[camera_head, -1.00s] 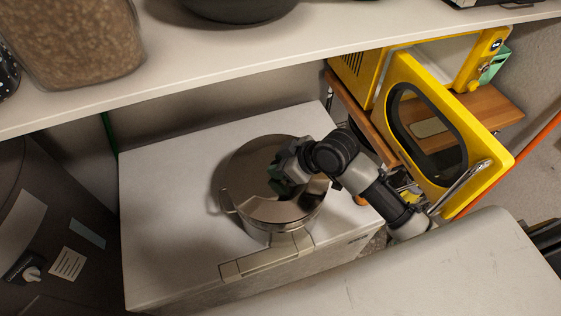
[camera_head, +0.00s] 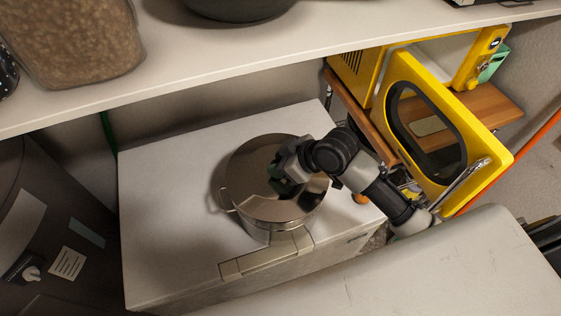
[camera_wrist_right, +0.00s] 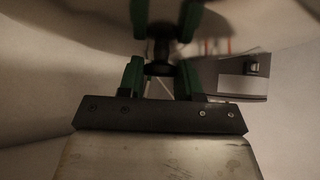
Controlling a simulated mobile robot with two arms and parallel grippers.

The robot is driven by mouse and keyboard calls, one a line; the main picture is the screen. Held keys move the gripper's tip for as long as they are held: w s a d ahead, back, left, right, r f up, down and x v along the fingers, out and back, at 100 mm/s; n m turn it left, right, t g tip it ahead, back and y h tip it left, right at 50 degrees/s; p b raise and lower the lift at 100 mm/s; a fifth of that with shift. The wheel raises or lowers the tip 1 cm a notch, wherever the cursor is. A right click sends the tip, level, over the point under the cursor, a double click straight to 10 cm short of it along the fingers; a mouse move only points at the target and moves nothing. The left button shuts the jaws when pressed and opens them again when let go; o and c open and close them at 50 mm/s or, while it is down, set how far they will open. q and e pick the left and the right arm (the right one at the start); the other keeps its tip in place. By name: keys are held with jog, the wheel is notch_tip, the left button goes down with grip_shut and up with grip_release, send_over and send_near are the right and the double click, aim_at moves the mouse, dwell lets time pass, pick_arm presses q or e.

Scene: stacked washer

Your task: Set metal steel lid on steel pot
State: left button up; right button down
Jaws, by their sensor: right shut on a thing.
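The steel pot (camera_head: 262,235) stands on the white top of a low appliance, with a side handle at its left. The shiny round steel lid (camera_head: 250,180) covers the pot's mouth and looks level and lined up with the rim. I cannot tell whether it fully rests on the rim. My right gripper (camera_head: 277,178) reaches in from the right and is shut on the lid's knob. In the right wrist view, the green fingers (camera_wrist_right: 160,78) are at the dark knob (camera_wrist_right: 159,68), above the reflective lid surface. My left gripper is not in view.
The white appliance top (camera_head: 165,225) is clear around the pot. A shelf (camera_head: 240,55) runs above and behind. A yellow microwave with its door (camera_head: 440,125) open stands right of my arm. A dark bin-like object (camera_head: 50,240) is at the left.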

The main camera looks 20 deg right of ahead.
jog(key=shift+f+b, duration=0.35)
jog(key=shift+f, duration=0.25)
jog(key=c, duration=1)
grip_release()
jog(key=shift+c, duration=0.2)
jog(key=shift+p+v, duration=0.4)
jog(key=shift+v, duration=1.15)
jog(key=v, duration=0.8)
